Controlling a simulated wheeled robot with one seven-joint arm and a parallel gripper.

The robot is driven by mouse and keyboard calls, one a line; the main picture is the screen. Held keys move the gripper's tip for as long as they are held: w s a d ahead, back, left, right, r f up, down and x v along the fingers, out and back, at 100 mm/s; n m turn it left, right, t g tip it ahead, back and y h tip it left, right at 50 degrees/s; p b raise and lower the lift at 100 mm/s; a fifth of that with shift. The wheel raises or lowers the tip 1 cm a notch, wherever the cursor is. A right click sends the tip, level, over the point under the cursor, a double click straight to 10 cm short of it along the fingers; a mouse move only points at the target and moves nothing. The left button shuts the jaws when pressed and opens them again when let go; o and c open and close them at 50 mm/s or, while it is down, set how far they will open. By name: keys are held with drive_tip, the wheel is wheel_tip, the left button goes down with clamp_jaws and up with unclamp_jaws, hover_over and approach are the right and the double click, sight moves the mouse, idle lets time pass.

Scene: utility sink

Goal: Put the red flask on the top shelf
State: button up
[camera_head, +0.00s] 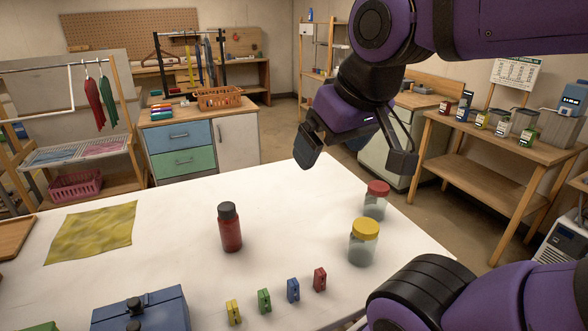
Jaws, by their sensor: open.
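The red flask (230,230) stands upright on the white table (180,205), near its middle. It has a dark cap and nothing touches it. My gripper (358,165) is open and empty, above the table's far right part, to the right of the flask and higher in the picture. Its two dark fingers are spread wide apart. A wooden shelf unit (308,60) stands at the back, partly hidden behind my arm. I cannot tell whether its top is the top shelf of the task.
A jar with a red lid (376,200) and one with a yellow lid (363,243) stand right of the flask. Several coloured clips (264,301) and a blue box (140,312) lie at the front. A yellow cloth (92,232) lies left. The table around the flask is clear.

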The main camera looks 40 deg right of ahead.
drive_tip(key=w+a+f+m+g+y, duration=0.2)
drive_tip(key=w+f+m+g+y, duration=0.3)
drive_tip(key=w+f, duration=0.4)
drive_tip(key=w+a+f+m+g+y, duration=0.1)
drive_tip(key=w+f+m+g+y, duration=0.35)
drive_tip(key=w, duration=0.65)
drive_tip(key=w+d+f+m+t+y, duration=0.3)
drive_tip(key=w+f+m+t+y, duration=0.3)
drive_tip(key=f, duration=0.6)
drive_tip(key=m+t, duration=0.6)
drive_tip(key=m, duration=0.1)
approach(231, 229)
drive_tip(key=shift+g+y, duration=0.25)
drive_tip(key=shift+y, duration=0.2)
drive_tip(key=w+f, duration=0.1)
drive_tip(key=w+d+f, duration=0.2)
drive_tip(key=shift+w, duration=0.25)
drive_tip(key=shift+w+a+f, duration=0.1)
drive_tip(key=shift+a+f, duration=0.05)
drive_tip(key=shift+a, duration=0.1)
drive_tip(key=x, duration=0.5)
drive_tip(key=shift+s+x, duration=0.1)
drive_tip(key=shift+x, duration=1.2)
drive_tip(key=shift+s+x, duration=0.15)
drive_tip(key=shift+x, duration=1.15)
drive_tip(key=shift+a, duration=0.15)
drive_tip(key=c, duration=1.3)
